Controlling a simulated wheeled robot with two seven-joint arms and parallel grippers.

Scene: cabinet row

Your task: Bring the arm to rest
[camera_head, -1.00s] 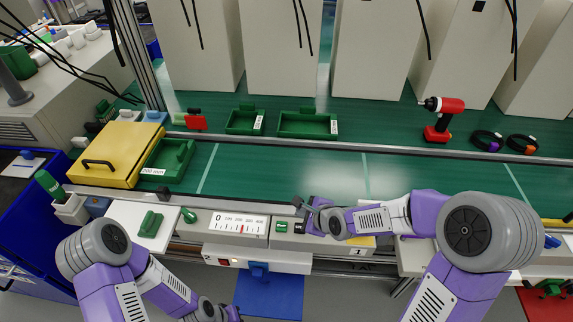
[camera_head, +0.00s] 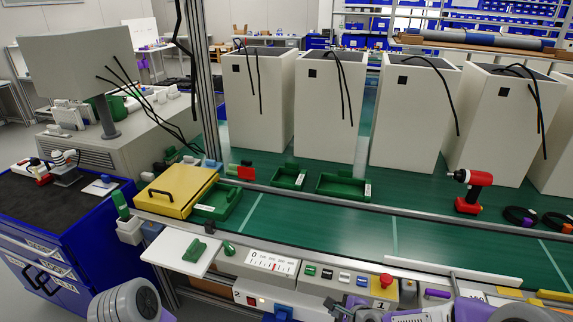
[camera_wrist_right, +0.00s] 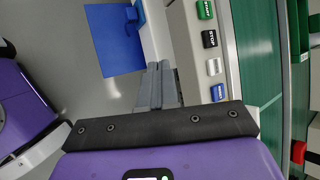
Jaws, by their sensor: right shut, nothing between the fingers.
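My right gripper (camera_wrist_right: 158,86) is shut and empty in the right wrist view. Its two grey fingers lie together beside the button panel (camera_wrist_right: 208,65), with floor to their left. I cannot tell whether they touch the panel. In the head view, part of my right arm (camera_head: 400,316) shows at the bottom edge, in front of the button panel (camera_head: 345,281). The right fingertips are not clear there. Only a rounded grey joint of my left arm (camera_head: 125,305) shows at the bottom left. My left gripper is out of the picture.
The green conveyor (camera_head: 320,220) runs behind the panel, with green trays (camera_head: 343,185) and a red drill (camera_head: 470,190) beyond. A yellow box (camera_head: 175,192) stands at the left. A blue cabinet (camera_head: 60,245) stands far left. A blue sheet (camera_wrist_right: 108,40) lies below the panel.

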